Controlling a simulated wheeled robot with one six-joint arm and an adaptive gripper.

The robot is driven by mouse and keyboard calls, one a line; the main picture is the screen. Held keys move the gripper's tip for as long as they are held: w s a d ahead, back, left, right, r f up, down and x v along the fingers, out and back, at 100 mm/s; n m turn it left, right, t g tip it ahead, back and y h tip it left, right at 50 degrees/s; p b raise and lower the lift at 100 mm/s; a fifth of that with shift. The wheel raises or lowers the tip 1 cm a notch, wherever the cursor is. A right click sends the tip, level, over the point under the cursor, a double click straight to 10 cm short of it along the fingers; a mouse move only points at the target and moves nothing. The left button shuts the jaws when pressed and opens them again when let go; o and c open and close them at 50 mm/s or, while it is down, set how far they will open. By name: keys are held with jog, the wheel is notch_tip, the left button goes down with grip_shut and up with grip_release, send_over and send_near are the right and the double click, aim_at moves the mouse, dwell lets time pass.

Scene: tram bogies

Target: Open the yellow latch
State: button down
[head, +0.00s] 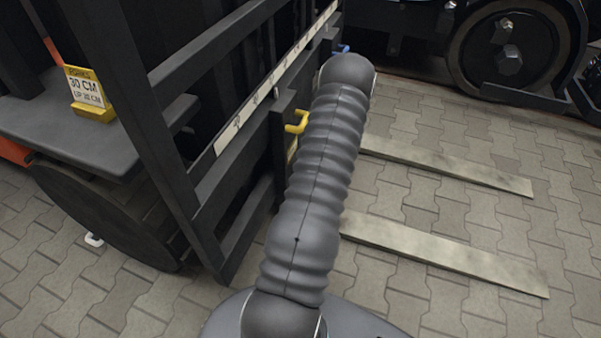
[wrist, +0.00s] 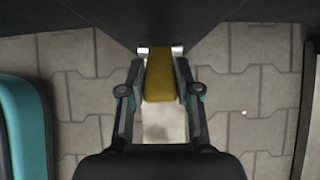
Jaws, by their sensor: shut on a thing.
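The yellow latch (wrist: 160,80) sits between the two fingers of my gripper (wrist: 161,85) in the wrist view. The gripper is shut on it, with a finger against each side. The far end of the latch meets a dark surface at the top of that view. In the head view a yellow bent handle (head: 297,122) stands out from the dark frame, just left of my arm. My arm hides the gripper in the head view. I cannot tell whether that handle is the same piece as the one held.
A dark forklift-like frame (head: 165,120) fills the left, with a yellow "30 CM" sign (head: 86,88) on a grey shelf. Two flat forks (head: 450,255) lie low over the paving at right. A large dark wheel (head: 512,50) stands at the back right. Paving between is open.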

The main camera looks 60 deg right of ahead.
jog(key=shift+s+d, duration=0.1)
jog(key=shift+d, duration=0.05)
jog(key=c, duration=0.9)
grip_release()
jog(key=shift+o, duration=0.5)
jog(key=a+v, duration=0.1)
jog(key=v, duration=1)
jog(key=shift+s+d+r, duration=0.2)
jog(key=shift+d+r, duration=0.15)
jog(key=shift+d, duration=0.1)
